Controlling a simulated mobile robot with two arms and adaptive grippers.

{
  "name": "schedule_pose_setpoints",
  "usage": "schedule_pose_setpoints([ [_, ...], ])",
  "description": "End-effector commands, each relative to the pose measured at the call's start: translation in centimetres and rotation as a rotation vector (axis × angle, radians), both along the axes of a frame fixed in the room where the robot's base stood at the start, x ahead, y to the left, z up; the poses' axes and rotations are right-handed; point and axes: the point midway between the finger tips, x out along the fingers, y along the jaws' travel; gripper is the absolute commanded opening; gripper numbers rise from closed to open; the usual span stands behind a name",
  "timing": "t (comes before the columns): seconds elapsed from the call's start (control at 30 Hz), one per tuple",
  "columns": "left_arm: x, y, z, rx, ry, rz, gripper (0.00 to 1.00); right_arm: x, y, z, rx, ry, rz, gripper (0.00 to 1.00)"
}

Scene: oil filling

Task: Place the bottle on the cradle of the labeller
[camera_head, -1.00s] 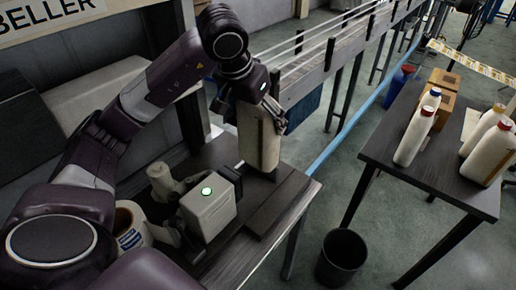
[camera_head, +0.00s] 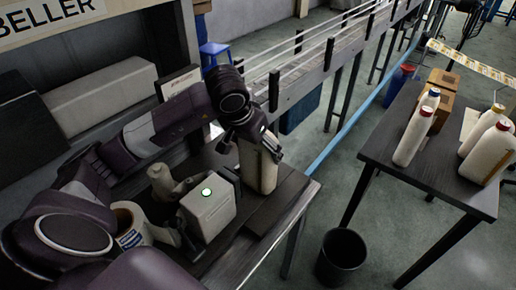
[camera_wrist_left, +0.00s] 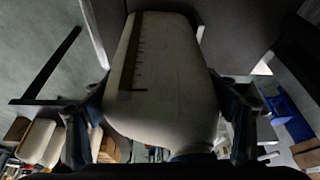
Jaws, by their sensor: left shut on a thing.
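A cream bottle (camera_head: 258,166) with a brown strip down its side stands near the far right edge of the labeller's dark table (camera_head: 262,222). My left gripper (camera_head: 256,142) is shut around its upper part from above. In the left wrist view the bottle (camera_wrist_left: 165,75) fills the space between the two fingers. The labeller (camera_head: 208,207), a pale box with a lit green button, stands just left of the bottle. Its cradle cannot be made out clearly; the bottle and arm may hide it. My right gripper is not in view.
A label roll (camera_head: 130,222) sits left of the labeller. A second dark table (camera_head: 430,170) at right holds several bottles and cardboard boxes (camera_head: 441,88). A black bin (camera_head: 341,257) stands on the floor between the tables. A conveyor (camera_head: 325,70) runs behind.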

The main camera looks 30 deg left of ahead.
Motion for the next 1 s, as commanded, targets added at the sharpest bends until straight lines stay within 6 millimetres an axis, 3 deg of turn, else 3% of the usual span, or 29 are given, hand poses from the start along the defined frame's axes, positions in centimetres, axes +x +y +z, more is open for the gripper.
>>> schedule_pose_setpoints([
  [0.37,0.2,0.0,-0.1,0.0,-0.009,0.0,0.21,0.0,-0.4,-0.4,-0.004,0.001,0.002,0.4],
  [0.4,0.0,0.0,-0.2,0.0,-0.002,0.0,0.84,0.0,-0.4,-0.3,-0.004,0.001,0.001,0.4],
  [0.5,0.0,0.0,-0.2,0.0,-0.001,0.0,0.95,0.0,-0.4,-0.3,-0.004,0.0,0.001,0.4],
  [0.83,0.0,0.0,-0.1,-0.001,-0.001,0.0,0.97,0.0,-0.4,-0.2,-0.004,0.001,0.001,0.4],
  [1.0,-0.3,0.0,1.2,0.001,-0.007,-0.001,0.97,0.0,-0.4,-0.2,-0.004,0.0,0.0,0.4],
])
